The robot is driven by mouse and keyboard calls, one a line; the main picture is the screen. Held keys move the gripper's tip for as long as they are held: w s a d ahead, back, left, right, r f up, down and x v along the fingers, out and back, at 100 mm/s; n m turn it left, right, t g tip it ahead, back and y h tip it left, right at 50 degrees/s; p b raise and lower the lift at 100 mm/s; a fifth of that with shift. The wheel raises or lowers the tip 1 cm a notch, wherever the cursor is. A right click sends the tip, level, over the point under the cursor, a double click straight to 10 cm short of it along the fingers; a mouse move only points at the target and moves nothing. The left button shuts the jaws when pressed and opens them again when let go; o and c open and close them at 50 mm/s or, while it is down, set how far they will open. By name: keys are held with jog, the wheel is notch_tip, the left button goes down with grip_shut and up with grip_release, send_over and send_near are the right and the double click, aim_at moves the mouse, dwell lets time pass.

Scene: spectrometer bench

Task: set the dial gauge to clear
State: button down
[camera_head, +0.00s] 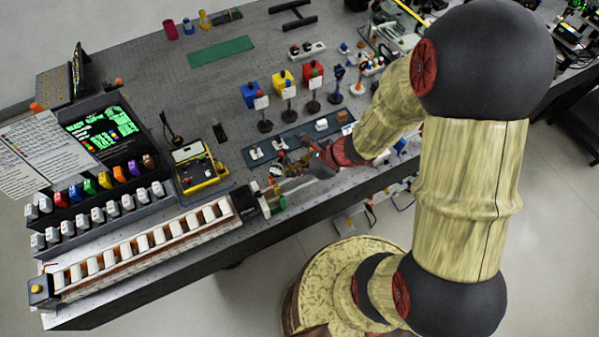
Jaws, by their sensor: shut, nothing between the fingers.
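My arm reaches in from the right, and my gripper (288,168) is low over the front edge of the bench. Its fingers are small and partly hidden by the wrist, and they look shut with nothing between them. A small round pale-faced thing that looks like the dial gauge (275,171) is at the left of my gripper, very close to it. I cannot tell whether they touch. Its reading and markings are too small to make out.
A long row of white blocks (145,243) runs along the front left edge. A yellow meter (198,168) stands left of my gripper. Blue (250,94), yellow (283,80) and red (313,74) boxes stand behind. Free bench lies around the green mat (220,51).

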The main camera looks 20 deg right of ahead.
aim_at(274, 174)
jog(key=a+m+b, duration=0.1)
jog(key=a, duration=0.1)
jog(key=w+a+t+h+b, duration=0.1)
jog(key=b, duration=0.1)
jog(key=shift+a+f+m, duration=0.1)
jog(key=shift+a+m, duration=0.25)
jog(key=shift+m, duration=0.05)
jog(key=shift+w+a+b, duration=0.1)
jog(key=shift+a+b, duration=0.2)
jog(key=shift+b, duration=0.2)
jog(key=shift+w+a+m+t+h+b, duration=0.3)
jog(key=shift+a+m+h+b, duration=0.1)
jog(key=shift+m, duration=0.4)
jog(key=shift+w+a, duration=0.2)
jog(key=shift+w, duration=0.1)
